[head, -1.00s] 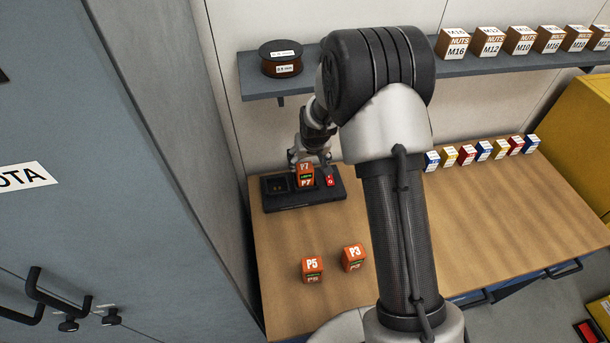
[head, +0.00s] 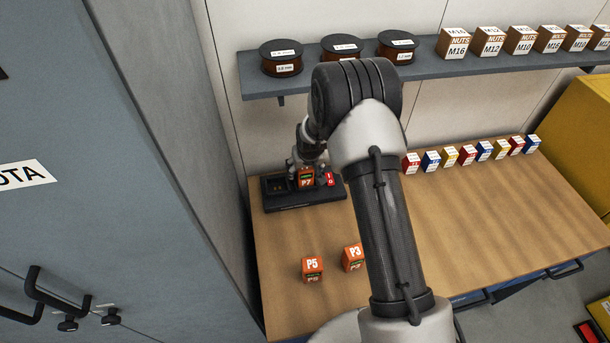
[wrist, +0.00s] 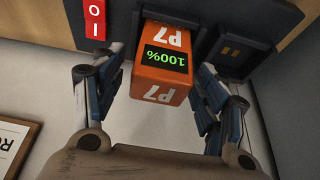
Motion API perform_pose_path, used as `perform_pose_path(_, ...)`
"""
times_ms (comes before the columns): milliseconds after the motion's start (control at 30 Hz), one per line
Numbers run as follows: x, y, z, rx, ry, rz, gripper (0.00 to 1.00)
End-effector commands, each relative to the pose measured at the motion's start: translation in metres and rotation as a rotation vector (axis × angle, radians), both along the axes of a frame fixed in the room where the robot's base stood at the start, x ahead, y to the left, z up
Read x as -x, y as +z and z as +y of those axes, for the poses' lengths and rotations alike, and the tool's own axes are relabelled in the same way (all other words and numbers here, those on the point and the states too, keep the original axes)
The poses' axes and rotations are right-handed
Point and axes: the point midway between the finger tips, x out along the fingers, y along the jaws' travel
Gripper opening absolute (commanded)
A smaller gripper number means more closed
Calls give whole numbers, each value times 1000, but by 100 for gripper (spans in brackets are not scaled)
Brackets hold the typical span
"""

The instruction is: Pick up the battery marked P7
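The orange battery marked P7 (head: 306,181) sits in the black charger (head: 290,204) at the back left of the bench. In the wrist view, the P7 battery (wrist: 162,66) shows a green 100% display, and its far end is at the charger (wrist: 215,12). My gripper (head: 306,168) is at the battery and hides part of its top in the head view. In the wrist view, the fingers of my gripper (wrist: 160,62) are spread on either side of the battery. A gap shows at the left finger; the right finger is very close, and contact is unclear.
A red switch (head: 329,179) is on the charger, right of the battery. An empty-looking slot (wrist: 238,50) is beside P7. Batteries P5 (head: 312,268) and P3 (head: 352,256) stand nearer the front. A shelf (head: 350,79) with spools and nut boxes hangs above. Small boxes line the back.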

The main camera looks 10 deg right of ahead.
Motion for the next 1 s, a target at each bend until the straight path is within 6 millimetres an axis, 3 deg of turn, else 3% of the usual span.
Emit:
perform_pose_path(867,-1,1,0,0,0,-2,5)
perform_pose_path(1000,-1,1,0,0,0,-2,5)
